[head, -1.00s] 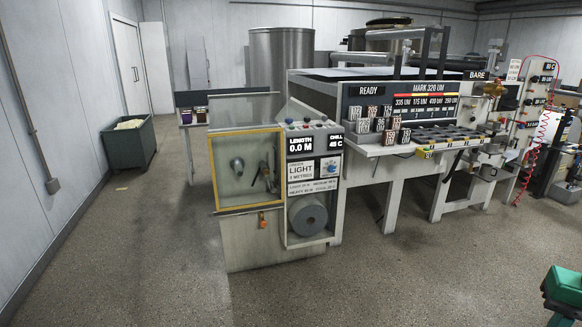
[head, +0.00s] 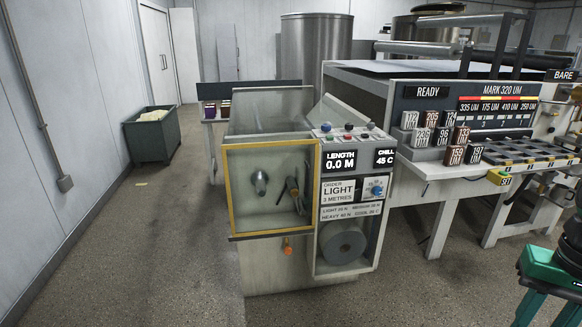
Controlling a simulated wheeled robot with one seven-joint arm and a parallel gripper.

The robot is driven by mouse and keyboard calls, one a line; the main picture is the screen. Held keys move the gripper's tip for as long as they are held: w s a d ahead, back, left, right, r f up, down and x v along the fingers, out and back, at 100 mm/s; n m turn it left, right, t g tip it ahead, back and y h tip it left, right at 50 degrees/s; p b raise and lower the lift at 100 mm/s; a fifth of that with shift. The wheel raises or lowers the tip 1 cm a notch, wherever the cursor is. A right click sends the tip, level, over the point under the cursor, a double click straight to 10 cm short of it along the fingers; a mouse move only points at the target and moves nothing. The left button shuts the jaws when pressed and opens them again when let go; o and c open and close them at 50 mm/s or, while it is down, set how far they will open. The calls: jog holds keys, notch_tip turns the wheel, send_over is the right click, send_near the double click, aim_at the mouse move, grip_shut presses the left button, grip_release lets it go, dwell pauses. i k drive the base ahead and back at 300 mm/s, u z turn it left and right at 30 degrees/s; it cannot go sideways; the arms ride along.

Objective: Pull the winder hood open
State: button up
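The winder hood (head: 271,187) is a clear panel in a yellow frame on the front left of the winder cabinet. It looks shut, upright against the cabinet front. Behind it I see a round metal core end and a dark lever-like part. An orange knob (head: 287,247) sits below the hood's lower edge.
The control panel (head: 345,160) reads length 0.0 M and order light, with a grey roll (head: 343,243) below. The coating bench (head: 440,175) with number blocks stands to the right. A green bin (head: 151,136) stands at the back left. The floor in front is clear.

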aim_at(224, 147)
jog(key=u, duration=0.15)
jog(key=i, duration=1.05)
jog(key=u, duration=0.15)
